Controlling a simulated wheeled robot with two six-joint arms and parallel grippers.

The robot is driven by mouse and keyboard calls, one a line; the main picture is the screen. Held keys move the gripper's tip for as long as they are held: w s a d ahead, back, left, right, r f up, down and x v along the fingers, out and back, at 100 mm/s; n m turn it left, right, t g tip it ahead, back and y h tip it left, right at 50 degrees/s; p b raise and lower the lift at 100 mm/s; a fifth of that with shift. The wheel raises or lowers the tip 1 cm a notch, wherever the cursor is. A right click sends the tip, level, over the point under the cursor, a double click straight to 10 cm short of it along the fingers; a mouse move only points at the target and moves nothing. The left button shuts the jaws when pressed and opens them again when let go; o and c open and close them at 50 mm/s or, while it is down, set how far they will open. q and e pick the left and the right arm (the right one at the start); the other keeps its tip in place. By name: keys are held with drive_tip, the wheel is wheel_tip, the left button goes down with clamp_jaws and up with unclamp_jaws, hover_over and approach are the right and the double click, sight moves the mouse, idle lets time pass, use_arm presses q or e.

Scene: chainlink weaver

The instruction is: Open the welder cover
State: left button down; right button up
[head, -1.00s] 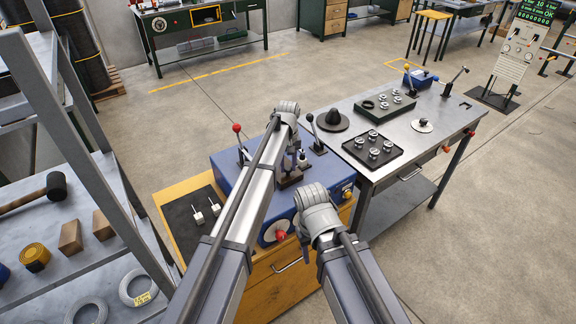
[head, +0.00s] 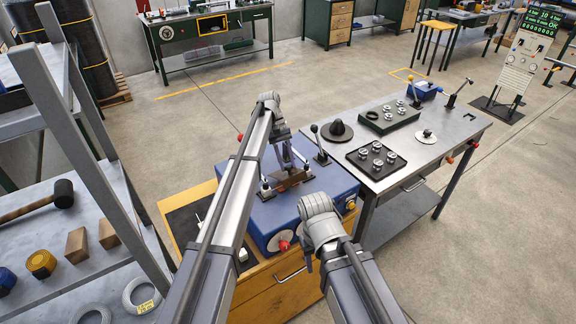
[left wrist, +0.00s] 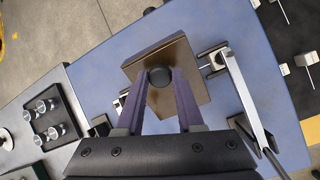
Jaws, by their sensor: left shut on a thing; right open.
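The welder is a blue box (head: 338,186) on a yellow cabinet, with a red knob on its front. Its cover is a small brown plate (head: 292,184), also seen in the left wrist view (left wrist: 192,58), with a round black knob (left wrist: 159,77) at its middle. My left gripper (head: 290,168) is above the welder; in the left wrist view its two fingers (left wrist: 158,88) are shut on the black knob. How far the cover is raised, I cannot tell. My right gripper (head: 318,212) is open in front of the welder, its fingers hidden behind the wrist.
A metal clamp arm (left wrist: 245,95) stands beside the cover. A black-knobbed lever (head: 316,143) rises behind the welder. A steel table (head: 440,150) with trays of small metal parts stands to the right. A grey shelf rack (head: 85,150) is close on the left.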

use_arm(q)
drive_tip(key=c, duration=0.5)
unclamp_jaws()
drive_tip(key=shift+r, duration=0.1)
drive_tip(key=p+v, duration=0.6)
drive_tip(key=v, duration=0.1)
drive_tip(key=shift+w+a+r+p, duration=0.1)
drive_tip(key=shift+w+r+p, duration=0.15)
drive_tip(key=shift+p, duration=0.15)
